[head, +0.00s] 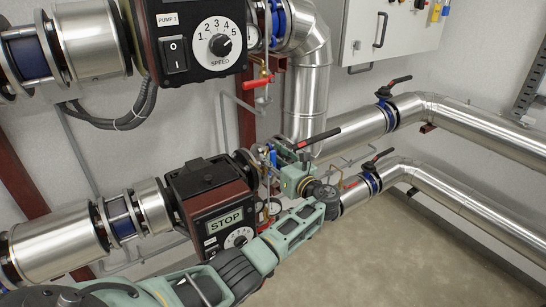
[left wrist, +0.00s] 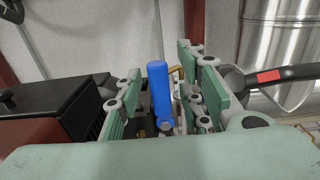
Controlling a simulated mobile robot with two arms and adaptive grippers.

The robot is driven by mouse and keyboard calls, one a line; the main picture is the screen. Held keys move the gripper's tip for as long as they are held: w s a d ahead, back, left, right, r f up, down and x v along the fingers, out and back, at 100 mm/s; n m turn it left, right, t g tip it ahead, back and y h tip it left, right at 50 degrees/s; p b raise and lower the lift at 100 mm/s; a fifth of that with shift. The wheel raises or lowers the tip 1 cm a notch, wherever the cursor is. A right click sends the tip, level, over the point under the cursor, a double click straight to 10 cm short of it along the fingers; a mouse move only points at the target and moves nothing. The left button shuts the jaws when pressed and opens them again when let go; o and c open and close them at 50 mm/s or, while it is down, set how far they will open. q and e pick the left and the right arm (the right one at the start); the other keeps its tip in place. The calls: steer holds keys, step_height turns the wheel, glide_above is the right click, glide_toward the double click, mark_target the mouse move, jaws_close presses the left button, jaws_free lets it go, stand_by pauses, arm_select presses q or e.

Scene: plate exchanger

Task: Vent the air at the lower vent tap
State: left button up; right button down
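A blue handle (head: 273,158), seemingly that of the lower vent tap, sits on the lower pipe line just right of the lower pump. In the left wrist view the blue handle (left wrist: 160,93) points up, with a brass-coloured part behind it. My left gripper (head: 284,166) is at the handle. Its fingers are apart on either side of the handle (left wrist: 163,100), with a gap visible on the left; contact on the right is unclear. The tap's body is mostly hidden behind the fingers. My right gripper is not in view.
The lower pump (head: 212,200), with a STOP sign (head: 225,220), is close left of the gripper. A black valve lever with a red mark (head: 318,138) reaches out just above it. The upper pump (head: 197,38) and a red-handled tap (head: 257,83) are higher. Floor at lower right is clear.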

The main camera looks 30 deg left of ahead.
arm_select(q)
steer(key=shift+c, duration=0.3)
jaws_close()
stand_by(0.3)
